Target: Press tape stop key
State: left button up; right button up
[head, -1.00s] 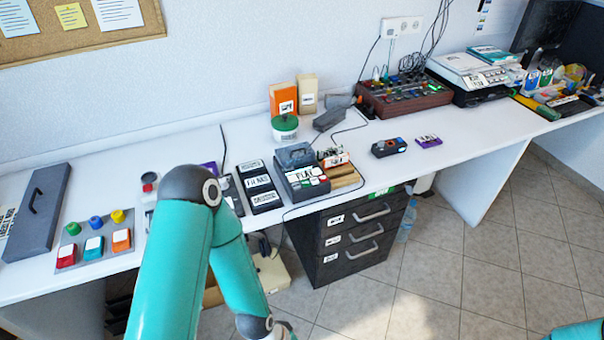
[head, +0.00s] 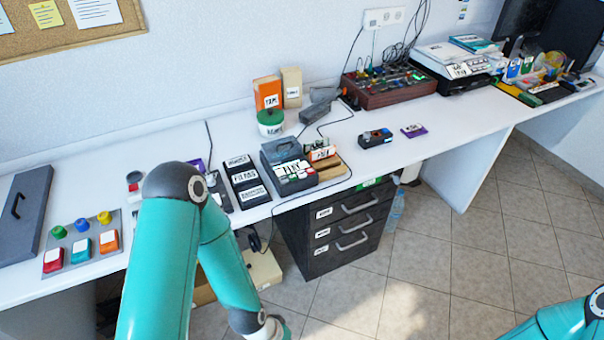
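A grey tape deck (head: 289,181) stands on the white desk near its front edge, above the black drawers. It has a raised lid at the back, a white label that seems to read PLAY, and small red, green and white keys on its front part. The keys are too small to tell which one is stop. My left arm reaches in at the lower left, its forearm hanging down in front of the desk edge.
Left of the deck lies a black labelled rack (head: 246,181). A wooden block with labelled boxes (head: 322,152) sits close on its right. A button panel (head: 82,238) lies at the left. A drawer unit (head: 345,225) stands below. Tiled floor in front is free.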

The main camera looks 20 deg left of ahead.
pick_arm(q)
grip_shut()
dwell(1.1)
